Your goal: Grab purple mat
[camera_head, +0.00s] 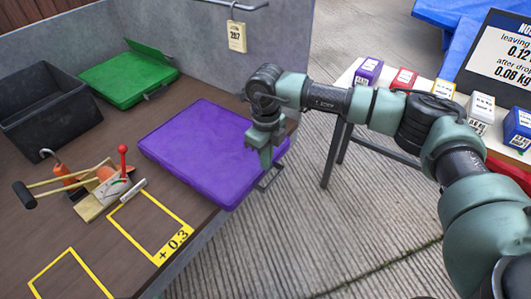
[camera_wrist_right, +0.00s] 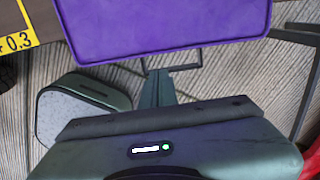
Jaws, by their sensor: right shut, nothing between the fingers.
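The purple mat (camera_head: 205,150), a thick flat pad, lies on the brown table, its right corner at the table's edge. It also fills the top of the right wrist view (camera_wrist_right: 165,25). A thin dark handle-like bracket (camera_head: 270,178) sticks out at its right side; the bracket shows in the right wrist view (camera_wrist_right: 187,67). My right gripper (camera_head: 266,160) is over the mat's right edge, pointing down, shut and empty. In the right wrist view its fingertips (camera_wrist_right: 158,74) are close to the bracket; I cannot tell whether they touch it. My left gripper is out of view.
A green case (camera_head: 125,80) and a black bin (camera_head: 48,112) stand at the back left. A hook, mallet and red-knobbed clamp (camera_head: 123,165) lie left of the mat. A grey wall (camera_head: 200,45) backs the table. A side table with coloured boxes (camera_head: 368,70) stands right.

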